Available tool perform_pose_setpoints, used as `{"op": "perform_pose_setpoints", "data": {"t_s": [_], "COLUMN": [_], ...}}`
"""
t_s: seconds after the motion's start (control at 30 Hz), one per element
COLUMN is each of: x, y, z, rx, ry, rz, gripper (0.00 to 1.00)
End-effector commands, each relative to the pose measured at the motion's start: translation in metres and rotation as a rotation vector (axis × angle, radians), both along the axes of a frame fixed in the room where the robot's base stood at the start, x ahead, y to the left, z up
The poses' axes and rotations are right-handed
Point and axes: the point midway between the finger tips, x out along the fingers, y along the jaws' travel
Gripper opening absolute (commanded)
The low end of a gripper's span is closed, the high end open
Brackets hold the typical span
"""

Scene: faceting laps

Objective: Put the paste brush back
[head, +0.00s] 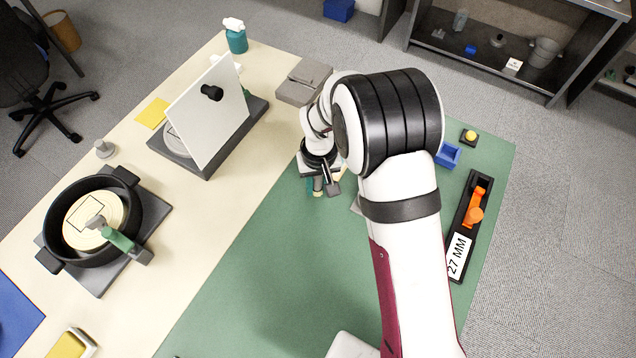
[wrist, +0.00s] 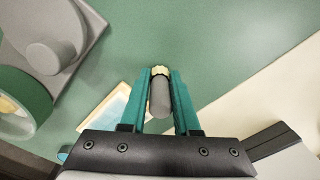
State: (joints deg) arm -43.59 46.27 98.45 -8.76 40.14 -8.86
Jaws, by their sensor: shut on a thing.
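The paste brush (wrist: 160,98) appears in the wrist view as a grey rounded handle with a pale cream tip at its far end. It lies between the two teal fingers of my gripper (wrist: 161,74), which are closed on it. In the head view my gripper (head: 322,183) is near the left edge of the green mat (head: 250,285), beside the cream tabletop (head: 165,305). There the brush is small and mostly hidden by my wrist. I cannot tell whether its tip touches anything.
A white upright panel (head: 208,115) on a grey base stands left. A black round pan (head: 55,215) with a cream disc stands farther left. A blue bin (head: 448,155) and black tray (head: 459,215) lie right.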

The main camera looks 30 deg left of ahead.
Motion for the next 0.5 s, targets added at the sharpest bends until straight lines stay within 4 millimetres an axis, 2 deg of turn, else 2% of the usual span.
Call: {"op": "perform_pose_setpoints", "data": {"t_s": [0.27, 0.3, 0.43, 0.5], "x": [0.0003, 0.0003, 0.0004, 0.0004], "y": [-0.0001, -0.0001, -0.0001, -0.0001], "z": [-0.0025, -0.0021, -0.0018, -0.0018], "rx": [0.000, 0.001, 0.001, 0.001], "ry": [0.000, -0.001, -0.001, -0.001], "rz": [0.000, 0.000, 0.000, 0.000], "gripper": [0.00, 0.37, 0.60, 0.60]}}
